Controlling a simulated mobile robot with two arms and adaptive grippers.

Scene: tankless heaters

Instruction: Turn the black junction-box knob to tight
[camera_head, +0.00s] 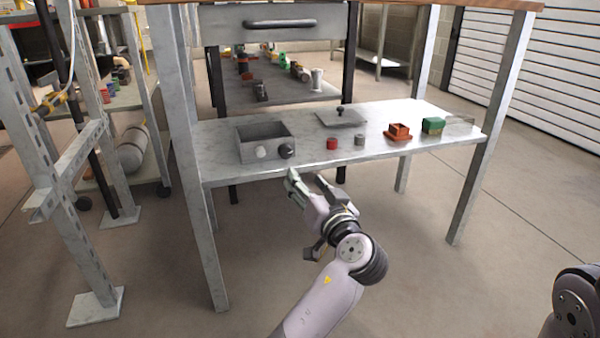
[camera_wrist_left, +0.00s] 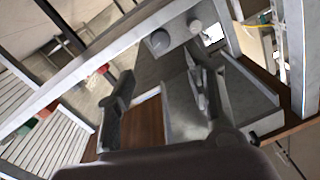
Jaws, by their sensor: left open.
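The grey open-topped junction box (camera_head: 248,141) sits on the lower shelf, at its left front. Its front face carries a white knob (camera_head: 261,152) and, to the right, the black knob (camera_head: 287,151). In the left wrist view the black knob (camera_wrist_left: 160,42) and the white knob (camera_wrist_left: 195,27) show near the top. My left gripper (camera_head: 306,177) is open and empty, just in front of and below the shelf edge near the black knob. It is apart from the knob, which lies beyond the gap between the fingers (camera_wrist_left: 158,68). My right gripper is out of view.
The light shelf (camera_head: 300,161) also holds a grey lid (camera_head: 341,118), a red cylinder (camera_head: 331,143), a grey cylinder (camera_head: 359,140), an orange box (camera_head: 399,131) and a green block (camera_head: 433,125). Table legs (camera_head: 208,230) stand at both ends. A metal rack (camera_head: 75,180) is at left.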

